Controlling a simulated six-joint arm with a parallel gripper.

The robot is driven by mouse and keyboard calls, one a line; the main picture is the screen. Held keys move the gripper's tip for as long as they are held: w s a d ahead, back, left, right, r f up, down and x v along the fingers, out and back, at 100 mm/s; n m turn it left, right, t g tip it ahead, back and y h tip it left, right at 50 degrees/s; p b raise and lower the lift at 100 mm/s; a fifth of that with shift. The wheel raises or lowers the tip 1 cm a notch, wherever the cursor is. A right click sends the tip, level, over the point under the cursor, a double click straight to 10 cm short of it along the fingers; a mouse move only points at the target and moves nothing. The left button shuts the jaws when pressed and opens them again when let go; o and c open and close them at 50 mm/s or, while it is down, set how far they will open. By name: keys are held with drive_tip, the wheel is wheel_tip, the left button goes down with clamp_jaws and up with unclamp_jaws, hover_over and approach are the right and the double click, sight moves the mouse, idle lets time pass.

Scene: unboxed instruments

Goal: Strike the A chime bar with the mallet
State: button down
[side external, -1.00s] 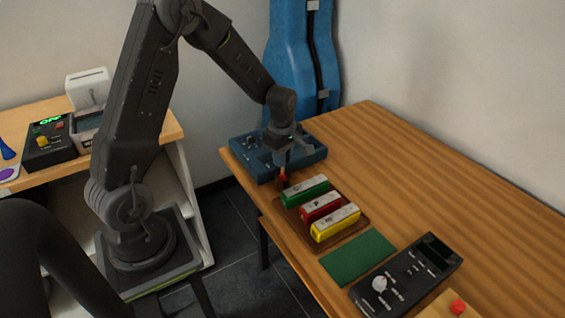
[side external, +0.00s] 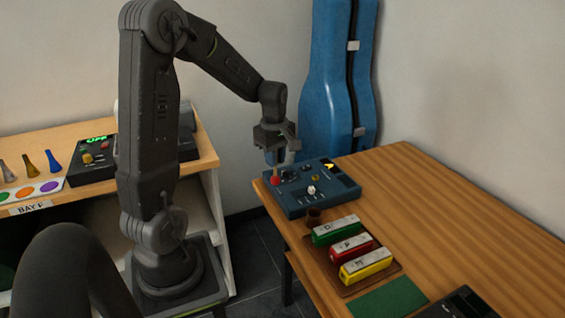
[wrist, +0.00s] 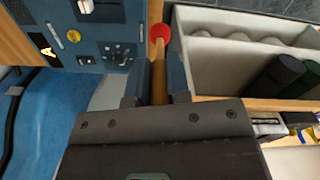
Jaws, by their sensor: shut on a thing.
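My gripper (side external: 280,146) is shut on the wooden handle of the mallet (wrist: 159,85). The mallet's red head (wrist: 160,33) hangs down beyond the fingertips; in the side view it shows (side external: 275,180) at the near left edge of the blue instrument. Three chime bars stand in a row on a brown base (side external: 397,267): green (side external: 337,230), red (side external: 352,247) and yellow (side external: 365,266). They have pale tops with letters too small to read surely. My gripper is behind and left of the bars, well above the table.
A blue instrument (side external: 325,199) with knobs and a yellow-lit display stands under the gripper; the wrist view shows an "A" there. A green mat (side external: 392,298) lies in front. The right tabletop is clear.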

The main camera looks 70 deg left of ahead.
drive_tip(key=c, duration=1.7)
unclamp_jaws()
clamp_jaws()
drive_tip(key=shift+w+d, duration=0.1)
drive_tip(key=w+d, duration=0.6)
drive_tip(key=d, duration=0.5)
drive_tip(key=w+d, duration=0.6)
drive_tip(key=d, duration=0.5)
drive_tip(key=shift+w+d+r, duration=0.15)
drive_tip(key=shift+w+r, duration=0.05)
drive_tip(key=shift+r, duration=0.1)
